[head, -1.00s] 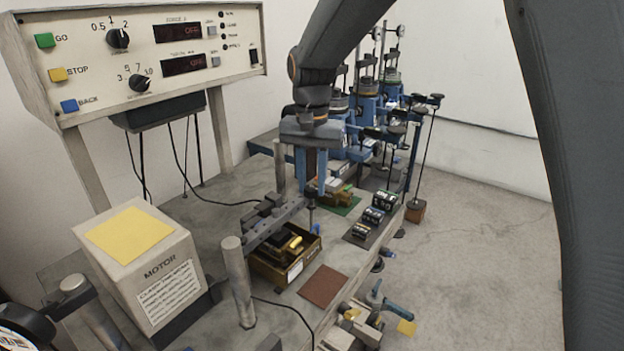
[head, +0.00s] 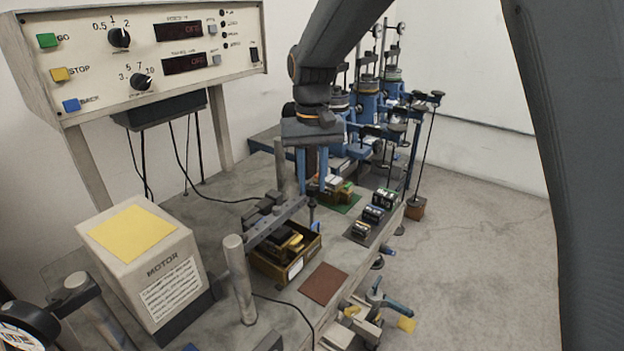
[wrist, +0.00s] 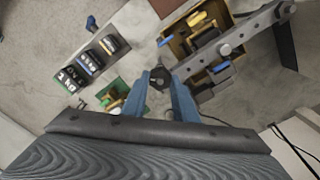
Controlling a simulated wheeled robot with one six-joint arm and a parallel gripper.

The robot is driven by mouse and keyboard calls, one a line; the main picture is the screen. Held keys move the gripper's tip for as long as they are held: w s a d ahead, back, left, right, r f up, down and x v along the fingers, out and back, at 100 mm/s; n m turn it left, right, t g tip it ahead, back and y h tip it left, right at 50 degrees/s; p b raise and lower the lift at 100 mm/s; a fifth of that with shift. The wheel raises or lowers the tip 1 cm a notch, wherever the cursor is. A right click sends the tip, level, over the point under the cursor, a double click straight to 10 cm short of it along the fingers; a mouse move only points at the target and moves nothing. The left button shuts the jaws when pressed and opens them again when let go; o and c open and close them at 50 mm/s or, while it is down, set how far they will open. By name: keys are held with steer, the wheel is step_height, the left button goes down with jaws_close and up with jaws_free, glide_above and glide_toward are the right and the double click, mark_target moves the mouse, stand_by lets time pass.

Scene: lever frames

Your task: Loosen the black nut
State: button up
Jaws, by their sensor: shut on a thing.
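The black nut (wrist: 160,78) shows as a small dark piece between my fingertips in the wrist view. My gripper (wrist: 161,84) has its two blue fingers shut on it. The grey lever bar (wrist: 245,32) runs from beside the nut to the upper right in the wrist view. It also shows in the head view (head: 272,226).
A brown tray (head: 262,268) with tools lies beneath the bar. A green mat (head: 345,203) with blocks and a dark mat with weights (head: 373,214) lie to the right. A steel post (head: 238,283) and the motor box (head: 150,270) stand at left. A brown pad (head: 323,283) lies in front.

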steer(key=o, duration=1.1)
step_height(320, 180, up, 8)
steer(key=b, duration=0.2)
steer(key=shift+b, duration=0.3)
steer(key=shift+d+f, duration=0.1)
steer(key=shift+d, duration=0.05)
steer(key=s+d+f+m+b, duration=0.1)
steer(key=s+d+f, duration=0.5)
steer(key=d, duration=0.2)
steer(key=s+d+f+m+t, duration=0.1)
steer(key=s+d+f, duration=0.4)
steer(key=d+f, duration=0.2)
steer(key=s+d+f+m+b, duration=0.1)
steer(key=s+d+f, duration=0.5)
steer(key=d, duration=0.3)
steer(key=shift+s+d+f+b, duration=0.3)
steer(key=shift+d+f+b, duration=0.05)
steer(key=shift+d+f, duration=0.1)
